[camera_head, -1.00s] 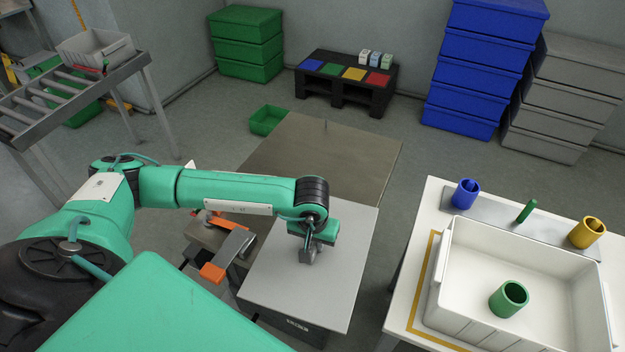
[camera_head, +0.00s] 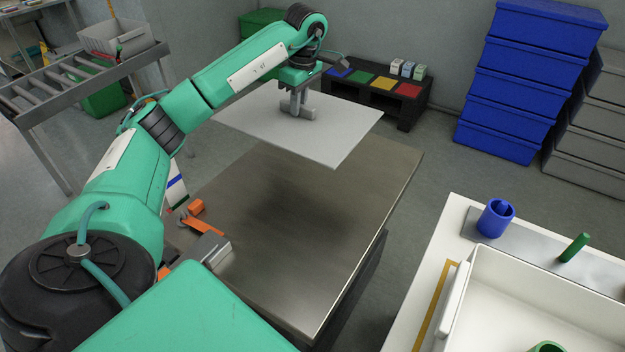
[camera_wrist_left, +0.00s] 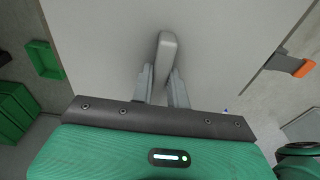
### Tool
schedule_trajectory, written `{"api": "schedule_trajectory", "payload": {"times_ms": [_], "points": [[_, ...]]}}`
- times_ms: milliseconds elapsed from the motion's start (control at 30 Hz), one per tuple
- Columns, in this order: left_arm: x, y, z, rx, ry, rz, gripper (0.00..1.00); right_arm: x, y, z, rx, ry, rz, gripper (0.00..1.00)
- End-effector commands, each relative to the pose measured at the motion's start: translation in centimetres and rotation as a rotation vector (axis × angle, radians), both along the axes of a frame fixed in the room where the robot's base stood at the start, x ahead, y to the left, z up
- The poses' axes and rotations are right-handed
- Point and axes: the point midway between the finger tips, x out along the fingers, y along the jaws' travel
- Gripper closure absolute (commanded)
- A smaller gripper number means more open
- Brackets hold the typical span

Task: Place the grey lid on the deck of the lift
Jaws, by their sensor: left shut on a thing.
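The grey lid (camera_head: 340,132) is a flat, thin square plate with a bar handle on top. My left gripper (camera_head: 297,106) is shut on that handle. It holds the lid roughly level, above the far part of the lift's deck (camera_head: 300,240), with a visible gap. The deck is a bare brownish metal top with a soft dark shadow on it. In the left wrist view the fingers (camera_wrist_left: 163,85) close on the grey handle, and the lid (camera_wrist_left: 100,40) spreads out beyond them. My right gripper is not in view.
Orange-handled clamps (camera_head: 197,207) sit at the deck's left edge. A white table with a white tray (camera_head: 465,300) and a blue cup (camera_head: 495,218) stands at the right. A dark pallet with coloured squares (camera_head: 385,85) is behind. A roller conveyor (camera_head: 60,90) stands at the left.

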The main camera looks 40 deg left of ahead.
Motion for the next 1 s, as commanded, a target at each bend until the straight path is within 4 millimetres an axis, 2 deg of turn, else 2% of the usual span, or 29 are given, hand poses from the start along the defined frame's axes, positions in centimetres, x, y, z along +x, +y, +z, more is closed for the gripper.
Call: {"api": "schedule_trajectory", "payload": {"times_ms": [167, 500, 600, 867, 1000], "points": [[-0.1, 0.0, -3.2, -0.002, 0.006, 0.003, 1.00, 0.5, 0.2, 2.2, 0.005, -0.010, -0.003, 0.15], [-0.1, 0.0, -12.0, 0.000, 0.006, 0.002, 1.00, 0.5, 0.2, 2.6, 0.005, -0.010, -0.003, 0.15], [-0.1, 0.0, -13.9, 0.000, 0.004, 0.002, 1.00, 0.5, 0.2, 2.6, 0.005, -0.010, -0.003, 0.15], [-0.1, 0.0, -16.0, 0.000, 0.003, 0.000, 1.00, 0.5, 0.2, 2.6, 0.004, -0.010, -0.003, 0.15], [-0.1, 0.0, -18.0, -0.001, 0.005, 0.001, 1.00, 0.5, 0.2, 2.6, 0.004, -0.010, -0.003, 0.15]]}}
